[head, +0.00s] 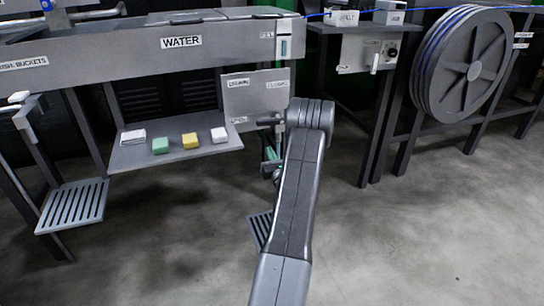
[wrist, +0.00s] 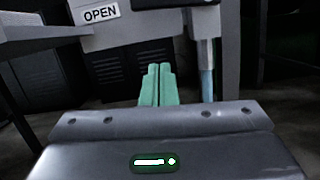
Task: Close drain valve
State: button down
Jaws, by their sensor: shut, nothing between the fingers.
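The drain panel (head: 255,98) is a grey plate below the water trough, with labels including CLOSED at its upper right and OPEN at its lower left. A short dark part (head: 268,122), perhaps the valve handle, juts out beside my arm; the arm hides what lies behind it. In the wrist view the OPEN label (wrist: 100,14) is at the upper left. A grey spout (wrist: 204,45) hangs right of centre, with a pale blue column (wrist: 207,86) below it. My gripper (wrist: 158,68) has green fingers, shut and empty, below the panel and left of the spout. They appear apart from the spout.
A shelf (head: 150,155) left of the panel holds a white cloth (head: 133,137), a green block (head: 160,146), a yellow block (head: 190,142) and a white block (head: 219,135). A cable reel (head: 474,72) stands right. The floor (head: 400,250) at lower right is clear.

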aim_at(270, 120)
jog(key=w+a+r+b, duration=0.1)
jog(key=w+r, duration=0.4)
jog(key=shift+w+a+r+b, duration=0.2)
jog(key=shift+w+r+b, duration=0.05)
jog(key=shift+w+b, duration=0.15)
jog(key=shift+d, duration=0.1)
